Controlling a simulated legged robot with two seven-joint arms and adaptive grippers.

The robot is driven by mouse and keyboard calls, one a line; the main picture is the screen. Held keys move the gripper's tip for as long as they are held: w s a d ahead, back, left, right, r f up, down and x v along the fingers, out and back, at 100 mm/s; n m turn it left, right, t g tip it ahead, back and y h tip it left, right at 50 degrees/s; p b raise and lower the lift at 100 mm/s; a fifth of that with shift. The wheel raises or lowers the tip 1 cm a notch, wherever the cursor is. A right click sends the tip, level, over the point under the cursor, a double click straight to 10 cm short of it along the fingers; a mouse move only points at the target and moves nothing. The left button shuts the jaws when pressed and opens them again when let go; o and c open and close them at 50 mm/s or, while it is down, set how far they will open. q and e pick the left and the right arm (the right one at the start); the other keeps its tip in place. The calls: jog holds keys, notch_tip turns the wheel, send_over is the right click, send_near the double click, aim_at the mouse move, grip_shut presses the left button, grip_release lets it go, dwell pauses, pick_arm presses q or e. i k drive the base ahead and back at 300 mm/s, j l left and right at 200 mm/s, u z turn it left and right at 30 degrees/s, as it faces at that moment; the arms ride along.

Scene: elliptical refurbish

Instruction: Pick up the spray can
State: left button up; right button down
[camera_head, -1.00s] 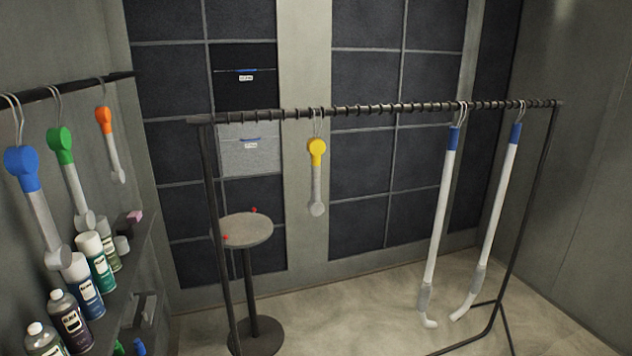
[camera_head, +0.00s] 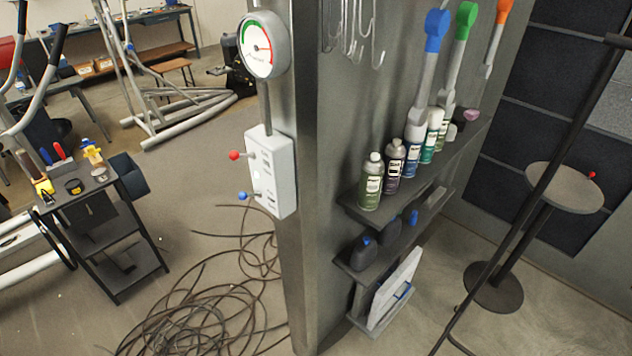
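Several spray cans stand upright in a row on the upper wall shelf (camera_head: 408,208), right of centre in the head view. The nearest is an olive-green spray can (camera_head: 370,184) with a pale cap. Behind it are a dark purple-grey can (camera_head: 394,162), a blue can with a white cap (camera_head: 413,150) and a teal can with a white cap (camera_head: 431,138). Another greenish can (camera_head: 445,130) is partly hidden behind these. Neither of my grippers is in view.
A lower shelf (camera_head: 373,275) holds dark bottles. A wall edge with a gauge (camera_head: 264,45) and a switch box (camera_head: 270,172) stands left of the shelves. Tangled cables (camera_head: 215,300) lie on the floor. A black cart (camera_head: 105,225) is at left; a round stool (camera_head: 563,187) at right.

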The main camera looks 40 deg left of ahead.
aim_at(373, 175)
jog(key=u, duration=1.05)
